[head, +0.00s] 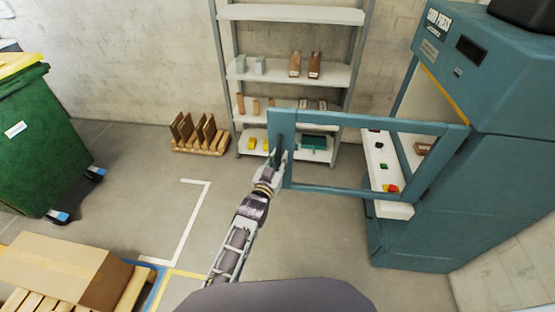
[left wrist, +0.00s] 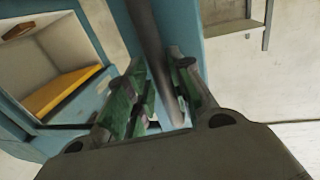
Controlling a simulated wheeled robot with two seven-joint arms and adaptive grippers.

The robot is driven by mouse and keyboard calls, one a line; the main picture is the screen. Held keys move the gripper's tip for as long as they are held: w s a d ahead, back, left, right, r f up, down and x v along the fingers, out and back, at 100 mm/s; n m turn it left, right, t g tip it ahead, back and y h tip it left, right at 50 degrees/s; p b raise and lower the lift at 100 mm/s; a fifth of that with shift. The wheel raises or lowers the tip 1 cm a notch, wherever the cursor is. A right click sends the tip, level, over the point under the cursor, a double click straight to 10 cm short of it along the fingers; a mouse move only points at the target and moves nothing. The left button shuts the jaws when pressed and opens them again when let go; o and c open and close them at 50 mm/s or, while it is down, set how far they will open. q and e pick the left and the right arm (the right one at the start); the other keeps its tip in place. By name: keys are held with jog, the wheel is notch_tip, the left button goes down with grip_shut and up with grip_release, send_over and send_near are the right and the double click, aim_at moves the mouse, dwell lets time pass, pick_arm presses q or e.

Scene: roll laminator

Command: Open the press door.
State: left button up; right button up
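The teal press (head: 480,95) stands at the right in the head view. Its framed door (head: 365,118) stands swung out from the body toward the left, with a large see-through opening in it. A dark upright bar handle (head: 279,150) is on the door's free left edge. My left gripper (head: 277,157) is at this handle. In the left wrist view the dark handle (left wrist: 150,40) runs between the green-padded fingers (left wrist: 163,85), which lie close on both sides of it. The press interior, with a yellow edge (left wrist: 68,90), is visible. My right gripper is in neither view.
A shelf rack (head: 290,14) with small boxes stands by the back wall. A pallet with brown boards (head: 200,132) is left of it. A green bin (head: 35,135) and a carton (head: 65,265) are at the left.

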pick_arm(q)
jog(key=shift+s+a, duration=0.25)
jog(key=shift+s, duration=0.1)
jog(key=v, duration=1.1)
dwell(0.6)
jog(key=shift+s, duration=0.1)
dwell(0.5)
